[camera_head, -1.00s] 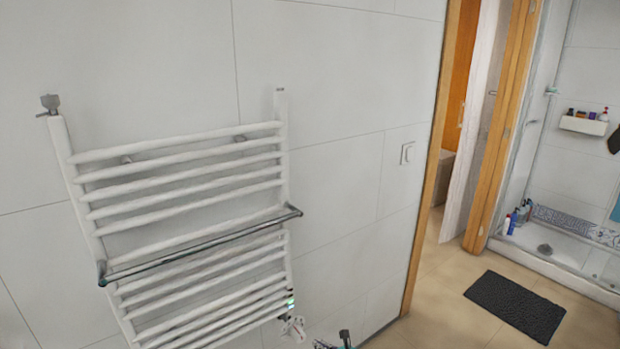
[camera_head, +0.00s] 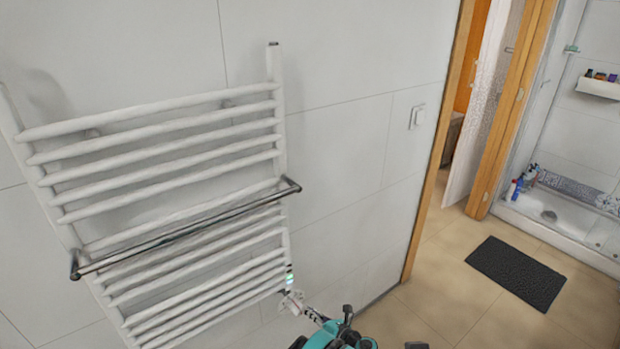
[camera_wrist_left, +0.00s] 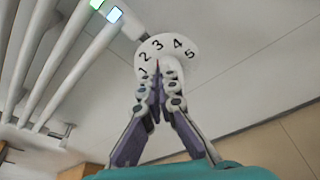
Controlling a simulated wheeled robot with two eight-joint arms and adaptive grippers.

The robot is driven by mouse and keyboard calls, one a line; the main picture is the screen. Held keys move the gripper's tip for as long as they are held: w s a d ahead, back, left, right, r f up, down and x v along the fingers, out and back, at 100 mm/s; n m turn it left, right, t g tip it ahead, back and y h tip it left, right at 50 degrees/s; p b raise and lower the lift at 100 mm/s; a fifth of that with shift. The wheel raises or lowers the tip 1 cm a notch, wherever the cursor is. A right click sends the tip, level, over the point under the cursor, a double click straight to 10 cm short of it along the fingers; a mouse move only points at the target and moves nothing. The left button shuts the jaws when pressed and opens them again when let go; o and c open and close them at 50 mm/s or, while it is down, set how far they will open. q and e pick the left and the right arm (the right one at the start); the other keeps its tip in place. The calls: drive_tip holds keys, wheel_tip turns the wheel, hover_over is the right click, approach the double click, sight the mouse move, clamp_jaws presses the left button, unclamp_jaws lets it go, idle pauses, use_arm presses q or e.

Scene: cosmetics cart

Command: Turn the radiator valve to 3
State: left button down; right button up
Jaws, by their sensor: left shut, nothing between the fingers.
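The radiator valve (camera_head: 290,302) is a small white piece at the lower right end of the white towel radiator (camera_head: 278,110). In the left wrist view, its round white dial (camera_wrist_left: 168,48) shows the numbers 1 to 5, with 3 near the top. My left gripper (camera_head: 311,314), with a teal body, reaches up to the valve from below right. In the left wrist view its dark-and-white fingers (camera_wrist_left: 157,72) are shut and empty, with the tips over the dial's lower part. I cannot tell whether they touch it. My right gripper is out of view.
A metal towel bar (camera_head: 190,232) sticks out in front of the radiator. Small green and white lights (camera_head: 289,275) sit just above the valve. A light switch (camera_head: 417,116), a wooden door frame (camera_head: 437,150) and a dark mat (camera_head: 515,273) lie to the right.

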use_arm(q)
drive_tip(key=shift+w+a, duration=0.15)
drive_tip(key=shift+w, duration=0.15)
drive_tip(key=shift+r, duration=0.15)
drive_tip(key=f+v, duration=0.1)
drive_tip(key=v, duration=0.5)
drive_tip(key=shift+s, duration=0.25)
drive_tip(key=shift+a, duration=0.15)
